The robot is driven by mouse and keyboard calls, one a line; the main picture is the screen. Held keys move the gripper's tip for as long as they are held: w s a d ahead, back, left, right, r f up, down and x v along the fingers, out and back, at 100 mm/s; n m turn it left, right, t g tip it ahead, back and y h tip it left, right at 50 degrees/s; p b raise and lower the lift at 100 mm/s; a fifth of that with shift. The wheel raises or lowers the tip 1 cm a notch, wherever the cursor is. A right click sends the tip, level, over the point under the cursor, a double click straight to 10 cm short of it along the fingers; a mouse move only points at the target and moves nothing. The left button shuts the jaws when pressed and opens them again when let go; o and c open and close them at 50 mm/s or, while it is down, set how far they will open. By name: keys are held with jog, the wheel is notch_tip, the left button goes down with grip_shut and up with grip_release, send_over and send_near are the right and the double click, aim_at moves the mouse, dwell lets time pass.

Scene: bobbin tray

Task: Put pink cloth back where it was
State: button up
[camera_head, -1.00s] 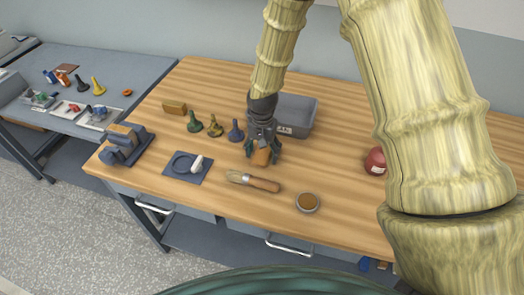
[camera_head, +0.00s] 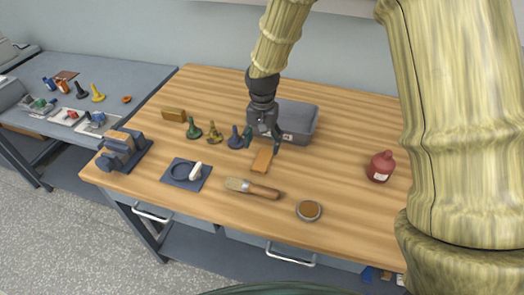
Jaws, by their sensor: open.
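I cannot make out a pink cloth in this view. My gripper (camera_head: 263,145) is open, pointing down just above and behind a flat orange-brown block (camera_head: 262,161). The block lies on the wooden table (camera_head: 340,205), and the fingers appear clear of it. What lies inside the bin cannot be told.
A brush (camera_head: 253,188) and a round tin (camera_head: 309,210) lie in front. A side table (camera_head: 130,75) holds small parts.

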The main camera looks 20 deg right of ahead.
jog(key=shift+r+b, duration=0.45)
jog(key=shift+r, duration=1.8)
dwell(0.8)
